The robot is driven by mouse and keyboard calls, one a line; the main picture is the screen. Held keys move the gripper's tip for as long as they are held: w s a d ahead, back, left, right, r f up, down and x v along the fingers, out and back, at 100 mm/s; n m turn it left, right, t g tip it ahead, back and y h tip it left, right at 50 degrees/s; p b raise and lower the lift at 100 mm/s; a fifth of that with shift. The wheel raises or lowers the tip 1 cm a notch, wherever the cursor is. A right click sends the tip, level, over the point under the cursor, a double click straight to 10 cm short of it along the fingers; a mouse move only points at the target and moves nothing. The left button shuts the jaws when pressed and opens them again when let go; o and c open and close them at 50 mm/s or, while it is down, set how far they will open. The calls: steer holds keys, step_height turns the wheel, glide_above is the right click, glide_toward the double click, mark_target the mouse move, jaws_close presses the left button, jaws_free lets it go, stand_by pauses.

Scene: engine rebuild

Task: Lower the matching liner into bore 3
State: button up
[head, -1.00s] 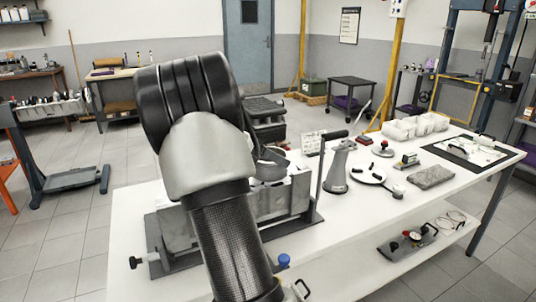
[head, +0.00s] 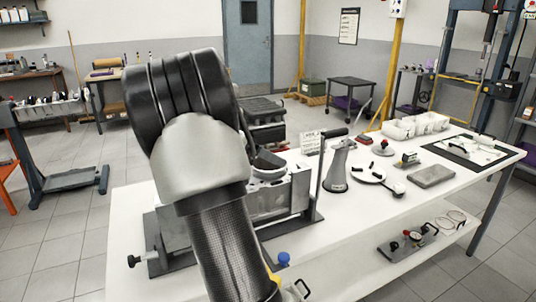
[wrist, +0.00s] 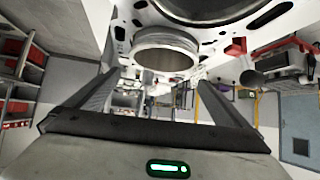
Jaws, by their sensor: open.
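The grey engine block (head: 285,200) lies on the white bench, partly hidden by my arm in the head view. A round metal liner (head: 268,173) shows at its top. In the wrist view, which looks upside down, the liner (wrist: 166,52) stands out of the block's deck (wrist: 120,32), and its lower part is hidden. I cannot tell how deep it sits or which bore number this is. A dark open bore (wrist: 205,8) lies beside it. My gripper (wrist: 160,80) is open, its fingers apart on either side of the liner's line and holding nothing.
White bins (head: 415,126) stand behind. A blue-capped item (head: 283,259) is near the front edge.

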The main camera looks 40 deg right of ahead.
steer(key=p+v, duration=0.1)
steer(key=v, duration=1.3)
steer(key=shift+a+r+p, duration=0.25)
steer(key=shift+r+p, duration=0.05)
